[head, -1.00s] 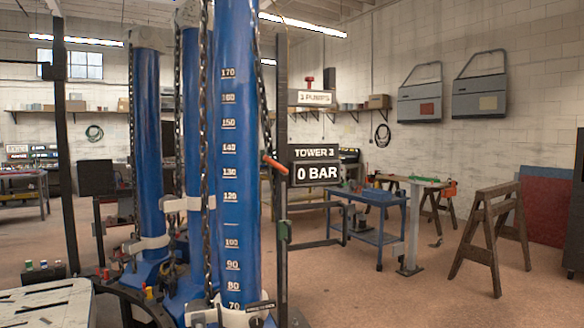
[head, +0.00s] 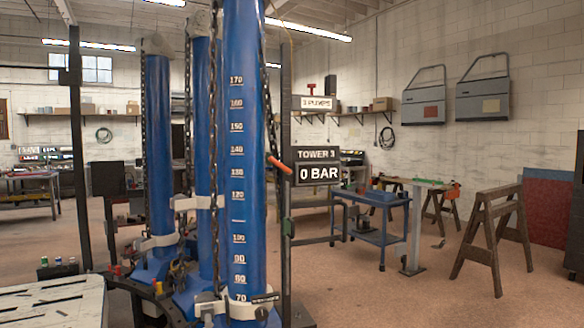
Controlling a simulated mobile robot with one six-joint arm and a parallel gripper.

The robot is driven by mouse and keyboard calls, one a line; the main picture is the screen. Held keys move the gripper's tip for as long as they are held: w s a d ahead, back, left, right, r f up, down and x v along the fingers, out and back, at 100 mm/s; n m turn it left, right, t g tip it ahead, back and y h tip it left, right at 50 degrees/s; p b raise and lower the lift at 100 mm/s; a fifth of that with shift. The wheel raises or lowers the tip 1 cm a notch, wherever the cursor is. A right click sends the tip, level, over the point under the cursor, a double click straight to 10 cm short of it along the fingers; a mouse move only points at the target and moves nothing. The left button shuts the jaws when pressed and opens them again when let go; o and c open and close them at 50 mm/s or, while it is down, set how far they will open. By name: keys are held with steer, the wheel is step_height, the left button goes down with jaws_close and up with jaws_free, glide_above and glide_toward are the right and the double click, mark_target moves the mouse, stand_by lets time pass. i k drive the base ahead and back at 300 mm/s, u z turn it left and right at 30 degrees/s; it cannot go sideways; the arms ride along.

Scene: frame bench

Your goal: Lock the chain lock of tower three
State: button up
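The nearest blue tower (head: 239,190) stands upright left of centre, with a white scale from 70 to 170. A black sign (head: 318,173) beside it reads "TOWER 3, 0 BAR". A dark chain (head: 214,140) hangs along its left side, and another chain runs down its upper right side. An orange-red handle (head: 280,165) sticks out at its right side. A pale collar (head: 245,309) with a dark lever-like part is round its foot. I cannot tell which part is the chain lock or whether it is locked. My gripper is not in view.
Two more blue towers (head: 158,150) stand behind and left. A pale slotted bench surface (head: 50,303) fills the lower left. Right of the towers are a blue cart (head: 368,222), a grey stand (head: 413,230) and a wooden sawhorse (head: 485,240). The floor at front right is clear.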

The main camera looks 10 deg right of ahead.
mark_target(287, 172)
steer(key=u, duration=0.15)
steer(key=i, duration=0.9)
steer(key=z, duration=0.8)
steer(key=k, duration=0.15)
steer(key=u, duration=3.1)
